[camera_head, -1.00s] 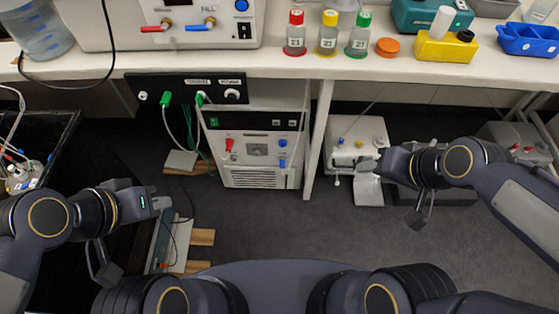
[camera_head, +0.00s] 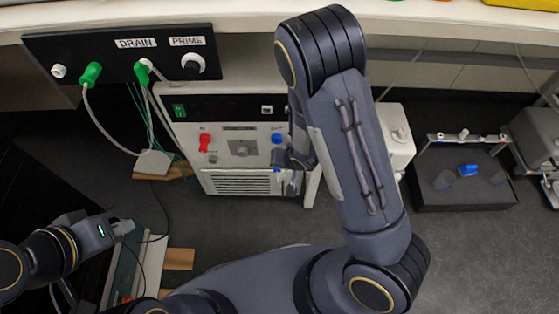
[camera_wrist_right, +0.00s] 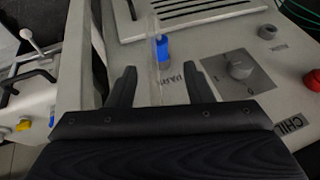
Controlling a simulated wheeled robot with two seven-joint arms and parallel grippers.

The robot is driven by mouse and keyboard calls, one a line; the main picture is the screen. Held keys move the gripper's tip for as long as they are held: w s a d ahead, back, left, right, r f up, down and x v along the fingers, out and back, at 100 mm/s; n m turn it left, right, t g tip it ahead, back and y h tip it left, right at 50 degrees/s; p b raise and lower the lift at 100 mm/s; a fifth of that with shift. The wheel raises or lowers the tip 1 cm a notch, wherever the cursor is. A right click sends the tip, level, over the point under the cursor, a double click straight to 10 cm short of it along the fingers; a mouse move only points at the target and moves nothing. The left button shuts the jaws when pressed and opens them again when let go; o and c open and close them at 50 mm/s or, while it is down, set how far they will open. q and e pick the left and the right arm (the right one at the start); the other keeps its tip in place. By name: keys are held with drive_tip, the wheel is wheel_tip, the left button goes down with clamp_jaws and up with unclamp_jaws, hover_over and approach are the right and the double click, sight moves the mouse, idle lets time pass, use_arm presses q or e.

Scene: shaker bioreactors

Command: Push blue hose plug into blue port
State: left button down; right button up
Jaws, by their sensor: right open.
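The blue hose plug (camera_wrist_right: 162,48) sits at the spot labelled PARK on the front of the white chiller (camera_head: 225,120), with a clear hose beside it. It also shows low on the chiller's right side in the head view (camera_head: 278,168). Above it is the blue port (camera_head: 277,138); I do not make out this port in the wrist view, where my gripper covers part of the panel. My right gripper (camera_wrist_right: 155,78) is open, its fingers either side of the plug's line but short of it. My left gripper (camera_head: 122,226) is at the lower left, away from the chiller; its jaws are unclear.
A red fitting (camera_head: 204,142) and a grey knob (camera_head: 241,149) are on the chiller front. Above hangs a dark panel (camera_head: 110,60) with green plugs and hoses under the bench edge. A white machine (camera_wrist_right: 45,90) stands close beside the chiller. A dark tray (camera_head: 462,185) is at right.

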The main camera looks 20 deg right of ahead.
sight(278, 171)
drive_tip(key=b+x, duration=0.2)
drive_tip(key=x, duration=0.5)
drive_tip(key=shift+f, duration=0.2)
clamp_jaws()
drive_tip(key=shift+s+a+b, duration=0.1)
drive_tip(key=shift+s+b, duration=0.05)
drive_tip(key=shift+b, duration=0.25)
drive_tip(key=shift+s+a, duration=0.15)
drive_tip(key=shift+s, duration=0.3)
drive_tip(key=shift+s+a+b, duration=0.1)
drive_tip(key=shift+s+b, duration=0.3)
drive_tip(key=shift+s+a, duration=0.1)
drive_tip(key=shift+s, duration=0.2)
